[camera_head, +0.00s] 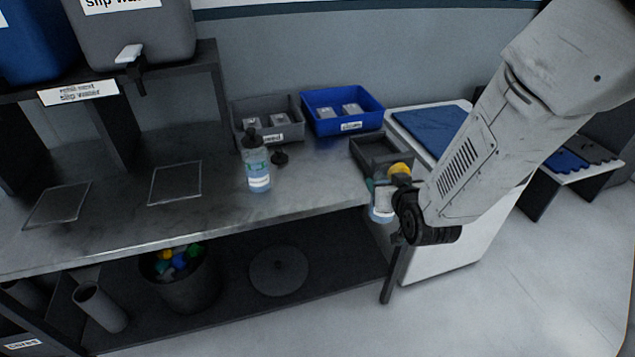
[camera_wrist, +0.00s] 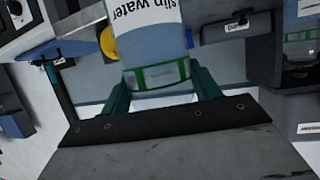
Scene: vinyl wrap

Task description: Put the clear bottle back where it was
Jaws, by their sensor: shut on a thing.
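My gripper (camera_head: 385,197) is shut on a bottle (camera_head: 381,214) with a pale blue lower part, at the right front corner of the bench. A yellow top (camera_head: 400,169) shows just above it. In the wrist view the held bottle (camera_wrist: 148,45) has a white "slip water" label and a green band, between the green fingers of my gripper (camera_wrist: 160,88). My arm hides part of it, and its height above the bench is unclear. Another clear bottle (camera_head: 257,170) with a dark top and bluish label stands upright on the bench, well left of my gripper.
The metal bench (camera_head: 225,213) has free room at its front. A grey bin (camera_head: 268,132), a blue bin (camera_head: 342,124) and a dark tray (camera_head: 382,153) stand at the back right. A white unit (camera_head: 450,247) stands right of the bench.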

